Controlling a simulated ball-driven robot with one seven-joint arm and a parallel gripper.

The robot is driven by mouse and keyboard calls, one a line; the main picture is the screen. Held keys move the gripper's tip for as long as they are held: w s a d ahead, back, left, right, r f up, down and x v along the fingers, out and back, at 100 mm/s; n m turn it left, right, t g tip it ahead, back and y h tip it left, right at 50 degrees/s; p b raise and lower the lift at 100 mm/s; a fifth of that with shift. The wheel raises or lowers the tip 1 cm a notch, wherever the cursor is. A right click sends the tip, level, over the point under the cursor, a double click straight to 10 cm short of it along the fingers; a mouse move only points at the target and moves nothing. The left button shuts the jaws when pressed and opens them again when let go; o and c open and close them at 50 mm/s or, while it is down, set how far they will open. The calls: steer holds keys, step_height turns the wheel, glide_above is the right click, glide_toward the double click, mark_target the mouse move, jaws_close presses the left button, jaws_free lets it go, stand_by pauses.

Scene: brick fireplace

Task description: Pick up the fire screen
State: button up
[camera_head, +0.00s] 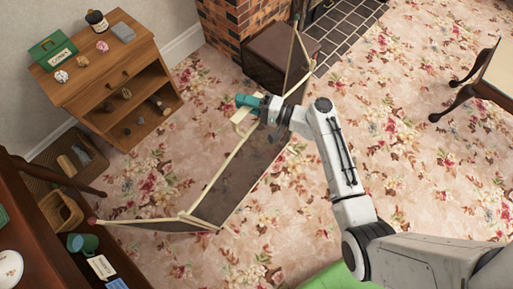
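The fire screen (215,195) stands unfolded on the floral carpet in the head view. It has cream rails and dark see-through mesh panels, with one end panel angled to the lower left and another toward the fireplace. My gripper (246,106), with teal parts at its end, is at the top rail of the middle panel, near a cream loop on it. The arm hides part of the screen there. The fingers are too small and overlapped to tell whether they touch or close on the rail.
A wooden cabinet (150,75) with small items stands at the upper left. A dark box (268,57) is beside the brick fireplace (232,22). A dark wooden desk (40,240) fills the lower left, and a table (495,75) stands at the right. Open carpet lies between.

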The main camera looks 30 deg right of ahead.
jaws_close()
stand_by(0.9)
steer(key=shift+w+r, duration=0.1)
steer(key=shift+r, duration=0.05)
